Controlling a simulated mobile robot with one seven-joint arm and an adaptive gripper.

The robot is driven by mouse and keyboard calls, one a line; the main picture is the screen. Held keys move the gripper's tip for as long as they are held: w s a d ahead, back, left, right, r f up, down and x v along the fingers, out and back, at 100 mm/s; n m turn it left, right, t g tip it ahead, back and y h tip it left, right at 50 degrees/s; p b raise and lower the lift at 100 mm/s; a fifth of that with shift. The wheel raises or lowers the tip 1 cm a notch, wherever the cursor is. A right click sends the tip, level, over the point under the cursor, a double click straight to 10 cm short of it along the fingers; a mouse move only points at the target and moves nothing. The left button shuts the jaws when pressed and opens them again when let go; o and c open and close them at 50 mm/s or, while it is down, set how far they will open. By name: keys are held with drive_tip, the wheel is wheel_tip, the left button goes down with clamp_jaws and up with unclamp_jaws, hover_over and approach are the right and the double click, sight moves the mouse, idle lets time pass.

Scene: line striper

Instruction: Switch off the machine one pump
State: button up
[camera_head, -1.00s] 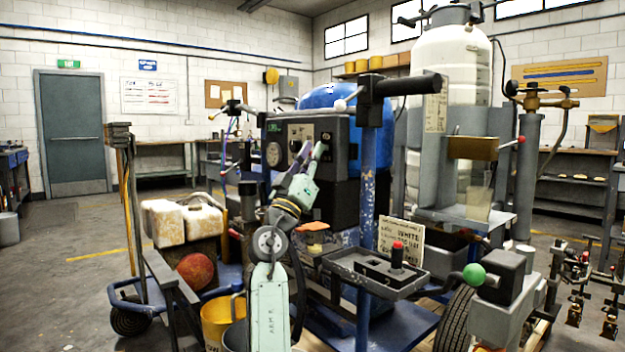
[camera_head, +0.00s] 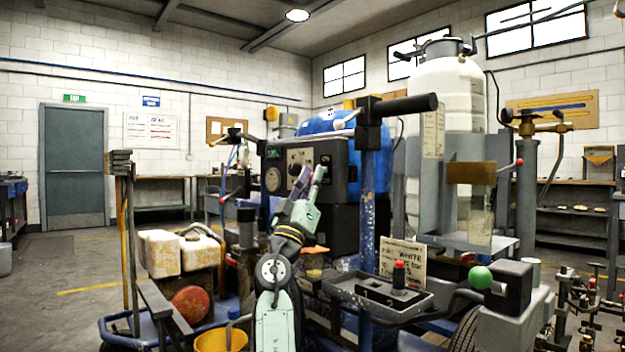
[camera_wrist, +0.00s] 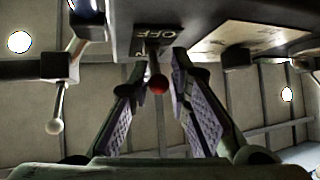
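The machine has a grey control panel (camera_head: 340,160) with a gauge, a dial and a small dark switch plate. In the wrist view, a short lever with a red ball tip (camera_wrist: 158,84) hangs from a dark plate marked OFF (camera_wrist: 172,34). My gripper (camera_head: 312,175) is in front of the panel and hides part of it. In the wrist view my gripper (camera_wrist: 160,75) is open, with its two purple-padded fingers on either side of the red-tipped lever. Gaps show between the lever and both fingers. The lever's setting cannot be told.
A blue post (camera_head: 368,200) with a black handle stands right of the panel. A grey tray (camera_head: 375,297) with a red-topped knob (camera_head: 399,272) sits lower right. Open floor lies at left.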

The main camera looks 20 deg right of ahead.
drive_tip(key=o, duration=0.3)
drive_tip(key=v, duration=1.2)
drive_tip(key=shift+a, duration=0.1)
drive_tip(key=shift+a+r, duration=0.1)
